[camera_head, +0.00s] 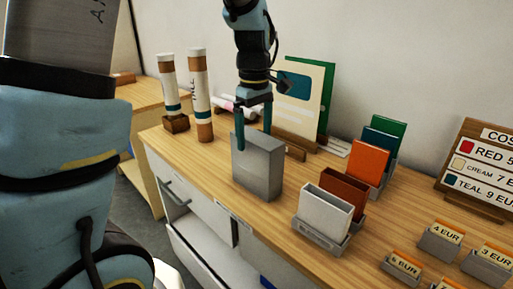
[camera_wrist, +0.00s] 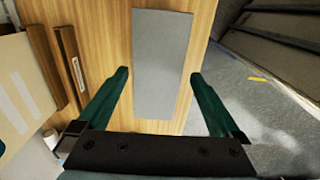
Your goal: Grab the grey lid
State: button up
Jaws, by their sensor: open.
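A plain grey block-like box (camera_head: 258,168) stands upright on the wooden counter. In the wrist view its flat grey top (camera_wrist: 161,62) shows as a long rectangle; I cannot tell whether this top is a separate lid. My gripper (camera_head: 254,138) is over the box and points down, with dark teal fingers. In the wrist view my gripper (camera_wrist: 159,74) is open, one finger on each side of the grey top, with wood showing in the gaps. Nothing is held.
Card holders with a white card (camera_head: 325,212) and an orange card (camera_head: 368,162) stand to the right. Two tall tubes (camera_head: 198,95) stand to the left. Behind are upright boards (camera_head: 299,98) in a wooden stand. The counter's front edge (camera_head: 190,183) is close to the box.

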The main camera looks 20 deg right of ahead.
jog(key=f, duration=0.1)
jog(key=f+p, duration=0.1)
jog(key=f, duration=0.2)
jog(key=shift+d+f+p, duration=0.25)
jog(key=shift+f+p, duration=0.05)
jog(key=shift+f, duration=0.1)
jog(key=c, duration=1.3)
